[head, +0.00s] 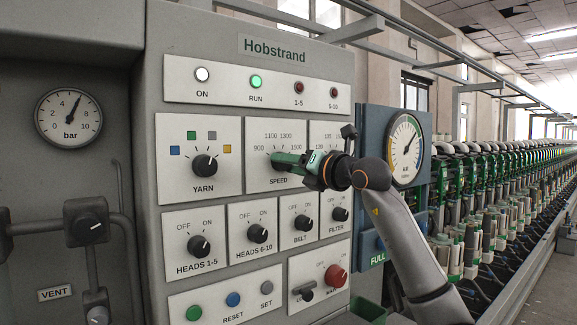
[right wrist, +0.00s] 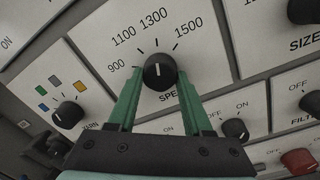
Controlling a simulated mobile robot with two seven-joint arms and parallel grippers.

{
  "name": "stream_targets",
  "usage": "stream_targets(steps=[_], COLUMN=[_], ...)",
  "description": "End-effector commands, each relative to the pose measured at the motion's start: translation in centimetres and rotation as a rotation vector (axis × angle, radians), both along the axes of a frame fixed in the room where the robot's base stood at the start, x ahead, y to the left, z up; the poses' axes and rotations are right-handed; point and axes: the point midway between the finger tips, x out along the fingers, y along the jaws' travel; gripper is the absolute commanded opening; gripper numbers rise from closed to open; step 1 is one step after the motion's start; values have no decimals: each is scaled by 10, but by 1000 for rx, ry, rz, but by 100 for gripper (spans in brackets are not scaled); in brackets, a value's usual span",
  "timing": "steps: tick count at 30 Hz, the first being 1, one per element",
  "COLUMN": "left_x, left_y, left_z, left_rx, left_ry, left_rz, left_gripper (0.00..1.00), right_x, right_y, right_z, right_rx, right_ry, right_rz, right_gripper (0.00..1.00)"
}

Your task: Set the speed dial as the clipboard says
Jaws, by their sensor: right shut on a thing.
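The speed dial (right wrist: 158,71) is a round black knob with a white pointer line on a white panel (head: 256,131). Marks 900, 1100, 1300 and 1500 stand around it. In the right wrist view the line points up, roughly at the 1300 mark. My right gripper (head: 280,161) reaches it from the right; its green fingers stand on either side of the knob, shut on it, in the right wrist view (right wrist: 160,82). No clipboard shows. My left gripper is not in view.
The yarn dial (head: 205,166) sits left of the speed panel. Below are the heads 1-5 (head: 199,246), heads 6-10 (head: 257,233), belt (head: 303,223) and filter (head: 340,214) knobs. A red knob (head: 336,275) is lower right. The green run lamp (head: 256,82) is lit.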

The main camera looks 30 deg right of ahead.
Motion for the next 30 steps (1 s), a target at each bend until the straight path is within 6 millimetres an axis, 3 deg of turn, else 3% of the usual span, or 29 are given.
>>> stream_targets(steps=[9,10,18,26,30], left_x=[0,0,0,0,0], left_y=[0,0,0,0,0], left_z=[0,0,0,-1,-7], left_rx=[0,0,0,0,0], left_ry=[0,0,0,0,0], left_rz=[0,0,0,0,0], left_gripper=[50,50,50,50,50], right_x=[0,0,0,-1,-13], right_y=[0,0,0,0,-3], right_z=[1,1,0,0,-2], right_rx=[1,1,0,0,-2], right_ry=[-1,-1,-1,-1,-2], right_rz=[0,0,0,-1,-3], right_gripper=[0,51,80,80,80])
